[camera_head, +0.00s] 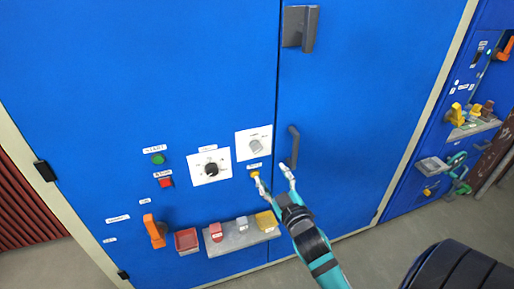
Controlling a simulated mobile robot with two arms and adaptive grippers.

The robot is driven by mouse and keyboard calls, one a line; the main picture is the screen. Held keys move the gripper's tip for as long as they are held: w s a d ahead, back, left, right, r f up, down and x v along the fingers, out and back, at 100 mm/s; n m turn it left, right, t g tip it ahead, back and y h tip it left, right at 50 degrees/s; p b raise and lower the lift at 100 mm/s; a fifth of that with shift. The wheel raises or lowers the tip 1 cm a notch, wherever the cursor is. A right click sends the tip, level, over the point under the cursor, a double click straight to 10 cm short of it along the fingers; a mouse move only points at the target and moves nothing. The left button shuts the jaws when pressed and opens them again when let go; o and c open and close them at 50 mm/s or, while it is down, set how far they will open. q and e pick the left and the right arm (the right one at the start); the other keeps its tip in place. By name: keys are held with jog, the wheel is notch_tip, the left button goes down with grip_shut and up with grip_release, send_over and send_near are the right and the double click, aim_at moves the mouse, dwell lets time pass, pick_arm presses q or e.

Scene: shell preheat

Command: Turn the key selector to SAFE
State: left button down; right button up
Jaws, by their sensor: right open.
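My right gripper (273,177) is in front of the blue cabinet, its fingers spread apart and nothing seen between them. A small yellow piece (255,173) under a white label shows at its left fingertip; it may be the key selector, but it is too small to tell, and I cannot tell whether the finger touches it. A grey knob (255,146) on a white plate is just above. A black knob (211,169) on another white plate is to the left. My left gripper is not in view.
A dark door handle (293,147) stands close to the right finger. A green button (158,159), a red button (165,182) and an orange lever (154,231) are at left. Below, a grey shelf (238,238) holds coloured blocks beside a red tray (186,240).

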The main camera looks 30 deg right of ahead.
aim_at(258, 149)
jog(key=p+x, duration=0.1)
jog(key=x, duration=1.1)
jog(key=shift+w+r+p, duration=0.1)
jog(key=shift+w+p, duration=0.2)
jog(key=shift+p, duration=0.05)
jog(key=c, duration=1.1)
jog(key=shift+c, duration=0.2)
jog(key=shift+n, duration=0.5)
jog(key=n, duration=0.4)
jog(key=shift+n, duration=0.4)
jog(key=n, duration=0.6)
